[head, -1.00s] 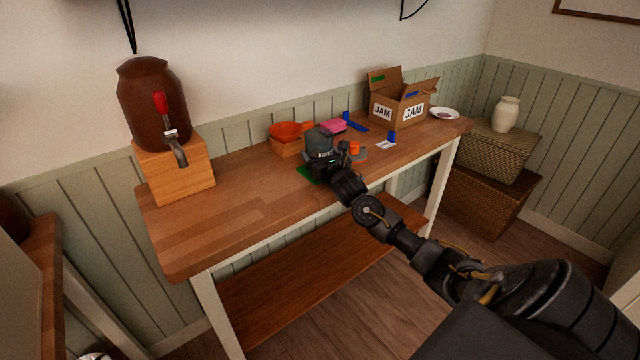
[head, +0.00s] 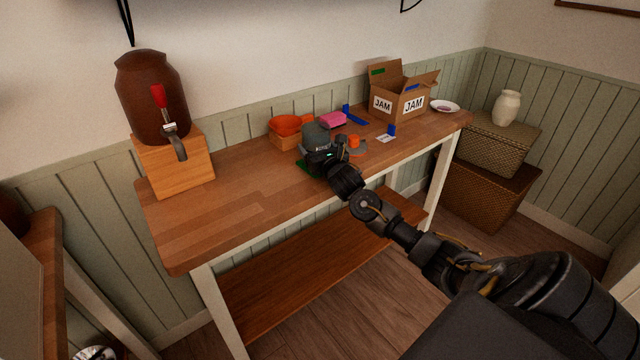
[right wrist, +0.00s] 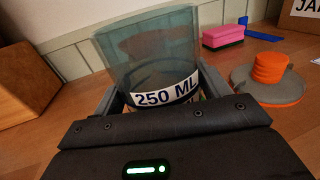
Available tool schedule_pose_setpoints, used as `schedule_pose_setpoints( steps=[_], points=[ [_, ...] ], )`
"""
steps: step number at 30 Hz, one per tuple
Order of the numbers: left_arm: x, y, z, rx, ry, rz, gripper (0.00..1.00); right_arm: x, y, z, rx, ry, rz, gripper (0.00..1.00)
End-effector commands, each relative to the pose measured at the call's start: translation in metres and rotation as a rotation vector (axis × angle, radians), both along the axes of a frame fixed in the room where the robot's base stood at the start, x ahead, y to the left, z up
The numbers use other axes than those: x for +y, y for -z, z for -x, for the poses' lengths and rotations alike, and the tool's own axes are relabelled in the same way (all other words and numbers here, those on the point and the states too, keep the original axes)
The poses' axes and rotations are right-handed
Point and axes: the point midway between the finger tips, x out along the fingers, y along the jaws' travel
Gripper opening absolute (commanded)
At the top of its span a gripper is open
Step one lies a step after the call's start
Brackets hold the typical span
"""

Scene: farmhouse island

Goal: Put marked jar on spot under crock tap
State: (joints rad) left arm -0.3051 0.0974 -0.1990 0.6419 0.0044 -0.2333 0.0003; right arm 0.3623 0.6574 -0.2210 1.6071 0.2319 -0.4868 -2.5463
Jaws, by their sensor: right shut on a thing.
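The jar (head: 316,134) is a clear, bluish-grey glass. In the right wrist view the jar (right wrist: 152,58) carries a white band reading "250 ML". My right gripper (head: 318,153) is shut on it, one finger on each side, and the jar is upright. The brown crock (head: 150,95) stands on a wooden block (head: 178,165) at the table's left end. Its tap (head: 176,143) has a red handle and hangs over the block's front. No marked spot under the tap is discernible. My left gripper is out of view.
A jam box (head: 400,100) stands farther right. The tabletop (head: 235,195) between block and jar is clear.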

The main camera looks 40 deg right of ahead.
Motion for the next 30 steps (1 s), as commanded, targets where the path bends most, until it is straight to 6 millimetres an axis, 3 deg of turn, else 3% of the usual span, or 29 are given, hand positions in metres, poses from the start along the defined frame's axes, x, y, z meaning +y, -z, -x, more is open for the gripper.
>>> schedule_pose_setpoints(
  steps=[5, 8, 14, 21, 25, 30],
  points=[
    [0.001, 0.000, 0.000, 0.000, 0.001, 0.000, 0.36, 0.038, -0.011, -0.007, -0.007, -0.025, -0.001, 0.39],
    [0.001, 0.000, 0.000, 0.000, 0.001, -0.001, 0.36, 0.071, -0.018, -0.010, -0.008, -0.046, -0.001, 0.39],
    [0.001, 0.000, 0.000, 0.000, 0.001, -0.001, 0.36, 0.154, -0.032, -0.008, -0.008, -0.104, -0.003, 0.39],
    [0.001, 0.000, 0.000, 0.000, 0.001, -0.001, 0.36, 0.264, -0.040, 0.021, -0.006, -0.207, -0.002, 0.39],
    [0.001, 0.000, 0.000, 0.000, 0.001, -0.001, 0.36, 0.308, -0.035, 0.043, -0.004, -0.262, -0.001, 0.39],
    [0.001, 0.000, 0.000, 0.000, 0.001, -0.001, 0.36, 0.343, -0.026, 0.067, -0.003, -0.318, -0.001, 0.39]
  ],
)
